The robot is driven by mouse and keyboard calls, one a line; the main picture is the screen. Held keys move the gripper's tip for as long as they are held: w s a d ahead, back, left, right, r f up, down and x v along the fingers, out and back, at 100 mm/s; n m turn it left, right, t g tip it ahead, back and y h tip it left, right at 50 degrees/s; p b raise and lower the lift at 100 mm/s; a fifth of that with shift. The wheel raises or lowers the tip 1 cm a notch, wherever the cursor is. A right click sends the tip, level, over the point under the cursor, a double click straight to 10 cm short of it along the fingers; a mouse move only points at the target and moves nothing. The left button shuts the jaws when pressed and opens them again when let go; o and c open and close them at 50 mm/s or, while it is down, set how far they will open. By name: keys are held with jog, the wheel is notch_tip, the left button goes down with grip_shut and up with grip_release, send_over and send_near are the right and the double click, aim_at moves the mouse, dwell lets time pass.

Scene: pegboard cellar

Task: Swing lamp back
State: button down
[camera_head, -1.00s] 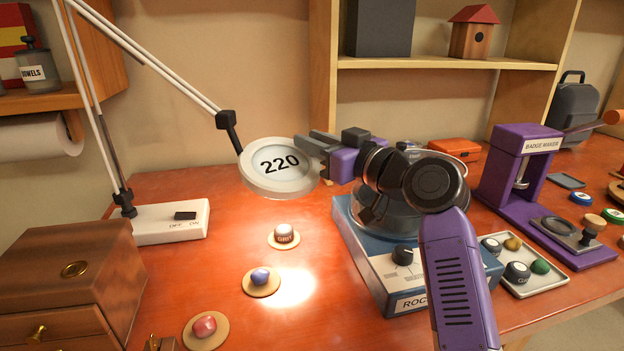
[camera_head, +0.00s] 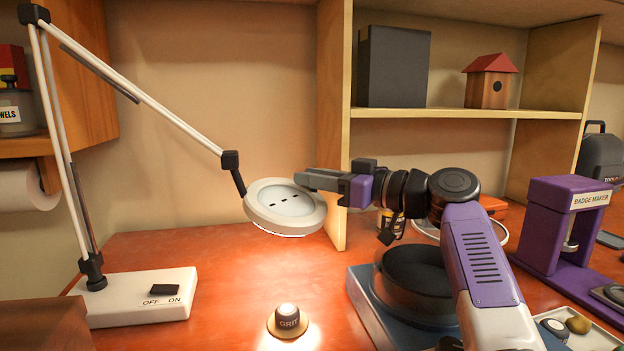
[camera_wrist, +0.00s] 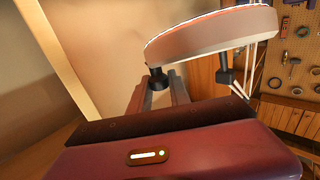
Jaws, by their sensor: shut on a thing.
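The lamp is a white jointed desk lamp with a round ring-shaped head (camera_head: 262,220). Its two-bar arm (camera_head: 130,82) rises from a white base (camera_head: 130,310) with an OFF/ON switch at the left of the bench. My gripper (camera_head: 305,180) is shut on the right rim of the lamp head, which hangs tilted above the bench and lights the wood below. In the wrist view the lamp head (camera_wrist: 215,32) fills the top, just beyond the grey fingers (camera_wrist: 160,92). The exact contact of the fingertips is hard to see.
A blue rock tumbler with a dark drum (camera_head: 415,285) stands below my arm. A purple badge maker (camera_head: 565,225) is at right. A wooden upright (camera_head: 334,120) and shelf stand behind.

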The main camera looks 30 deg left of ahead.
jog(key=shift+w+a+f, duration=0.15)
jog(key=shift+a+f, duration=0.05)
jog(key=shift+a, duration=0.05)
jog(key=c, duration=1.2)
grip_release()
jog(key=shift+w+a, duration=0.1)
jog(key=shift+r, duration=0.1)
